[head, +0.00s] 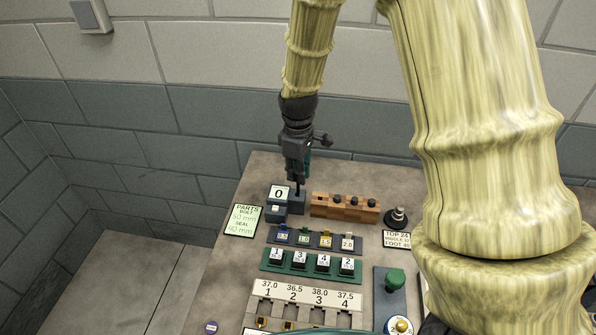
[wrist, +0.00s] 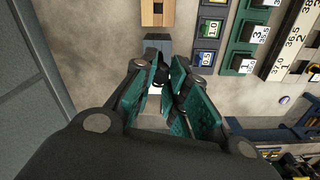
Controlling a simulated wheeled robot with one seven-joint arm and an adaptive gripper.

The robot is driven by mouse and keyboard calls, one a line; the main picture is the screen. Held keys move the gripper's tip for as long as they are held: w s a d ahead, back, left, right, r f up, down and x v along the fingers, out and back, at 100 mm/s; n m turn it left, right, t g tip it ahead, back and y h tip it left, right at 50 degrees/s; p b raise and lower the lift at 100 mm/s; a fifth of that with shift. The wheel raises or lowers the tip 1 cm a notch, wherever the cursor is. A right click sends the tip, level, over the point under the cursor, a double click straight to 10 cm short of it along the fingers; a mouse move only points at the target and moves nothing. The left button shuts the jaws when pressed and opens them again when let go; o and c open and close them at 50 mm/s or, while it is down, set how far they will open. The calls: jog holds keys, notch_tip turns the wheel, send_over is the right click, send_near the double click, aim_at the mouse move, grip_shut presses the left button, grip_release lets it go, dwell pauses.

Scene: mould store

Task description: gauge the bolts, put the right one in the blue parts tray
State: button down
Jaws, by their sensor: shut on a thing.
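My gripper (head: 298,178) points down over a grey-blue gauge block (head: 297,205) with a white "0" display (head: 279,193) beside it. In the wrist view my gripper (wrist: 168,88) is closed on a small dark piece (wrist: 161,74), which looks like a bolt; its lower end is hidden. I cannot tell whether it touches the gauge block. A wooden rack (head: 345,212) right of the gauge holds three dark-headed bolts (head: 354,202). A sign headed PARTS (head: 243,220), naming bolt and seal sizes, lies left. I cannot make out the blue parts tray for sure.
Rows of small numbered blocks (head: 313,262) and a stepped white scale (head: 305,294) lie in front of the gauge. A black knob (head: 397,218) stands right of the rack, with a green knob (head: 395,279) nearer. A brick wall (head: 200,113) rises behind the table.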

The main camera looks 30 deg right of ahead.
jog(key=shift+w+f+p, duration=0.3)
jog(key=shift+f, duration=0.15)
dwell(1.0)
notch_tip(320, 180, down, 6)
jog(key=b, duration=0.2)
dwell(4.0)
jog(key=c, duration=1.3)
grip_release()
jog(key=shift+c, duration=0.2)
jog(key=shift+o, duration=0.2)
jog(key=o, duration=0.4)
jog(key=shift+c, duration=0.2)
jog(key=shift+r, duration=0.1)
jog(key=shift+r+p, duration=2.85)
jog(key=shift+r, duration=0.8)
